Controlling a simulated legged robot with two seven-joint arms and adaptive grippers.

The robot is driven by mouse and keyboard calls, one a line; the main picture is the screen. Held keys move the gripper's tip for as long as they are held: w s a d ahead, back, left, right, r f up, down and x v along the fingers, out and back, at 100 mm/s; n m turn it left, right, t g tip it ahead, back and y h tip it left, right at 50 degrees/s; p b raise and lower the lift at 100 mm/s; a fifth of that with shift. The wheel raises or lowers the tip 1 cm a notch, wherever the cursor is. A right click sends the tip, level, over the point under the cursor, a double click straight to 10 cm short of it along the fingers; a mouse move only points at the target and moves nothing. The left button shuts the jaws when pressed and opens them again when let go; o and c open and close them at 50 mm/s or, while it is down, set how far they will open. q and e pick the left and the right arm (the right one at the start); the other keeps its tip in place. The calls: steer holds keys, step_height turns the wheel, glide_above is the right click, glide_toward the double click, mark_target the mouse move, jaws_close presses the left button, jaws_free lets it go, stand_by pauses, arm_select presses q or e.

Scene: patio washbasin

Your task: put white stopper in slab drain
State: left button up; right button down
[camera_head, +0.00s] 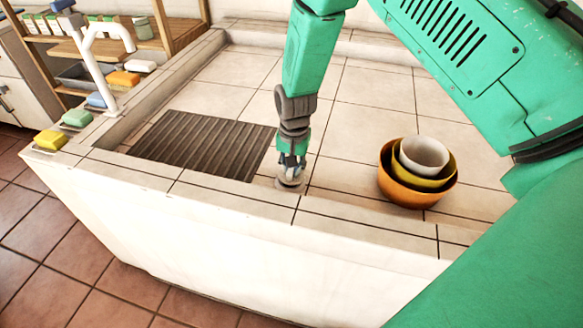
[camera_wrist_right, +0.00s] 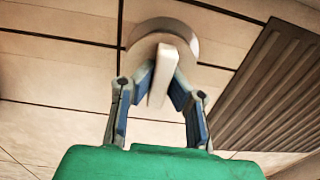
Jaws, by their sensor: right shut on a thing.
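The white stopper (camera_wrist_right: 162,62) is a round disc with an upright flat handle, which points toward my right gripper (camera_wrist_right: 162,92) in the wrist view. My right gripper's fingers are closed on the handle from both sides. In the head view, my right gripper (camera_head: 291,164) points down, with the stopper (camera_head: 290,184) below its tips, low at the front of the tiled slab (camera_head: 350,180). I cannot tell whether the stopper touches the slab. No drain opening shows; it may be hidden under the stopper or gripper. My left gripper is not in view.
A dark ribbed mat (camera_head: 195,145) lies left of my right gripper. Nested bowls (camera_head: 392,185) stand to its right. A white faucet (camera_head: 92,62) and several coloured bars, including a yellow one (camera_head: 51,140), are on the left ledge. Tiles behind my gripper are clear.

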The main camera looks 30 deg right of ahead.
steer(key=shift+a+p, duration=0.15)
steer(key=shift+p, duration=0.15)
steer(key=shift+f+b, duration=0.65)
steer(key=shift+f, duration=0.5)
stand_by(0.6)
steer(key=c, duration=2)
jaws_free()
steer(key=shift+r, duration=0.1)
step_height(320, 180, up, 11)
steer(key=p, duration=0.9)
steer(key=shift+s+p, duration=0.15)
steer(key=shift+p, duration=0.15)
